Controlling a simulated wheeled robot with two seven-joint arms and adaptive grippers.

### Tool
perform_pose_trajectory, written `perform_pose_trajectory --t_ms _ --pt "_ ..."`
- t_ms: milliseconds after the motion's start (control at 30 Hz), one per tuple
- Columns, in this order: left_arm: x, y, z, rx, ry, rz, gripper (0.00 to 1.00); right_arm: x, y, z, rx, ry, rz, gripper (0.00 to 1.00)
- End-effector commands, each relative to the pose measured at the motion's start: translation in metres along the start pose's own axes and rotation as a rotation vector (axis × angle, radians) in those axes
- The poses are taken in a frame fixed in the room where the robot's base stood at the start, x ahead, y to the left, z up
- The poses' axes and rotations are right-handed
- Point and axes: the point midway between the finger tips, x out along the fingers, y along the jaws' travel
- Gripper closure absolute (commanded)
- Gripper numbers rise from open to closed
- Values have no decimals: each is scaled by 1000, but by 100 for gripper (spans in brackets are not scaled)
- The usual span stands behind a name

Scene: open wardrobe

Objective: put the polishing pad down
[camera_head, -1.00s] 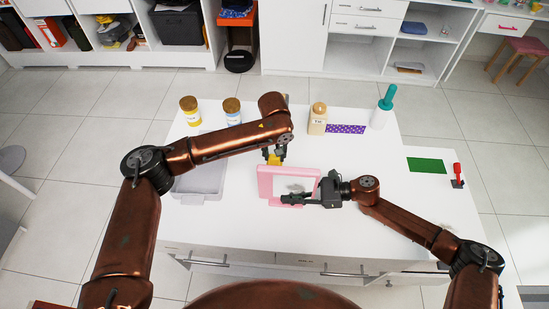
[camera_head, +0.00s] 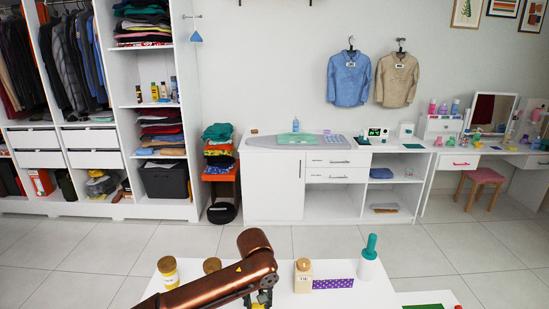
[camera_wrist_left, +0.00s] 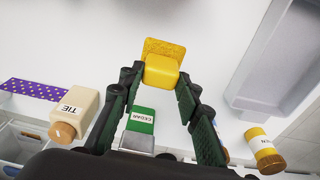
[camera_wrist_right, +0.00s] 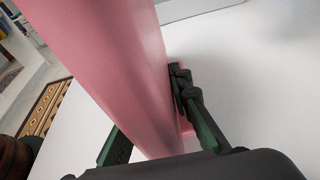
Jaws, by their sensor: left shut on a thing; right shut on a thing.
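The yellow polishing pad (camera_wrist_left: 165,47) is between the fingertips of my left gripper (camera_wrist_left: 162,78) in the left wrist view, over the white tabletop. I cannot tell whether it touches the top. In the head view my left gripper (camera_head: 260,300) shows at the bottom edge with a bit of yellow. The right gripper and the panel are outside the head view.
A purple dotted strip (camera_head: 333,284) lies there. A grey tray (camera_wrist_left: 265,60) is to the right in the left wrist view.

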Motion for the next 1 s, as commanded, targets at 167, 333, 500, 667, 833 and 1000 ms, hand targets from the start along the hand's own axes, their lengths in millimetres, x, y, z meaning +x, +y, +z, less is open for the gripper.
perform_pose_trajectory --t_ms 167,333,500,667,833,1000 --pt "-1 1 0 0 -1 1 93 0 0 0 0 0 0 95" --pt "-2 0 0 0 0 0 93 0 0 0 0 0 0 95" --pt "21 -1 4 0 -4 -2 93 0 0 0 0 0 0 95" --pt "48 0 6 0 -1 0 93 0 0 0 0 0 0 95" --pt "62 0 8 0 -1 1 93 0 0 0 0 0 0 95" --pt "82 0 10 0 -1 -1 93 0 0 0 0 0 0 95"
